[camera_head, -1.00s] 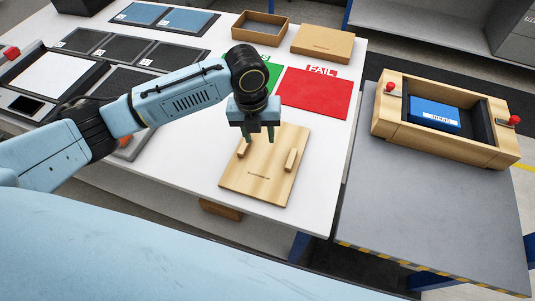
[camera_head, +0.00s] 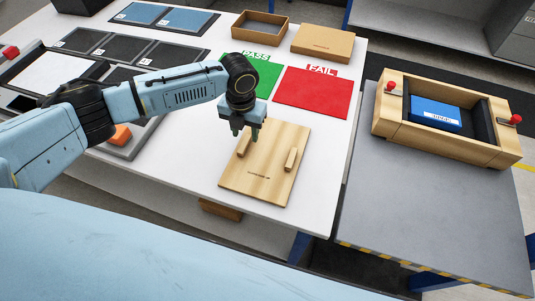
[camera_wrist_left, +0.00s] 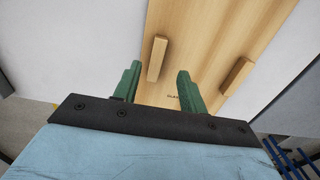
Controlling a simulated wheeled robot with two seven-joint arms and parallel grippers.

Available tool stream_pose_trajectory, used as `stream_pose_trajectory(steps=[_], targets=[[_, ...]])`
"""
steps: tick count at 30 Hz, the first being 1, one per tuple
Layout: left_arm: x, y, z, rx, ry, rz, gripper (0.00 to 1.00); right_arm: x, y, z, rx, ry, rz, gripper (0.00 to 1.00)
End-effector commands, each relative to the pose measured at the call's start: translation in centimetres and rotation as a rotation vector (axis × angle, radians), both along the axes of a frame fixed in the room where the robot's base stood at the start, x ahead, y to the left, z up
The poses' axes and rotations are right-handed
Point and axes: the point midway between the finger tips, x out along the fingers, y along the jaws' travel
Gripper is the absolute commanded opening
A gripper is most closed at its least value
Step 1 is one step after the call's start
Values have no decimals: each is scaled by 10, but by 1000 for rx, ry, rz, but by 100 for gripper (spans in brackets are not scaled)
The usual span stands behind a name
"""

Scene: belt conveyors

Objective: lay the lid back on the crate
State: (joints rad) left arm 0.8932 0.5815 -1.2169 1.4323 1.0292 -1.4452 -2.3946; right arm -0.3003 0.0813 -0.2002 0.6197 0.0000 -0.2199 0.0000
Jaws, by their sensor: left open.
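The wooden lid (camera_head: 265,171) lies flat on the white table, with two raised wooden handle bars on top. My left gripper (camera_head: 248,133) is open and empty, close above the lid's left handle bar (camera_head: 244,145). In the left wrist view the fingers (camera_wrist_left: 157,88) are apart, with the left bar (camera_wrist_left: 157,58) ahead between them and the right bar (camera_wrist_left: 238,76) outside to the right. The wooden crate (camera_head: 455,147) stands open on the grey surface at the right, a blue box (camera_head: 435,115) inside it. My right gripper is not in view.
Green PASS (camera_head: 262,78) and red FAIL (camera_head: 313,93) mats lie behind the lid. An open cardboard box (camera_head: 260,36) and a closed one (camera_head: 323,43) stand at the back. A gap separates the white table from the grey surface (camera_head: 430,210), whose front is clear.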

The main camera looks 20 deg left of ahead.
Motion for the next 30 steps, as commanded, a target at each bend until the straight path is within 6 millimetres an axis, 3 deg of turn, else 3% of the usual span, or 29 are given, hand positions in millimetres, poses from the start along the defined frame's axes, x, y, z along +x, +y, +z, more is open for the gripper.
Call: stream_pose_trajectory(steps=[7,17,26,30], targets=[[-3,5,-37,1,2,1,42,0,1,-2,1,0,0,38],[-4,5,-43,1,0,0,40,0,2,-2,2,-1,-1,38],[-3,5,-42,1,0,1,1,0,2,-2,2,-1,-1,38],[-3,5,-42,1,0,1,0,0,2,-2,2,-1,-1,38]])
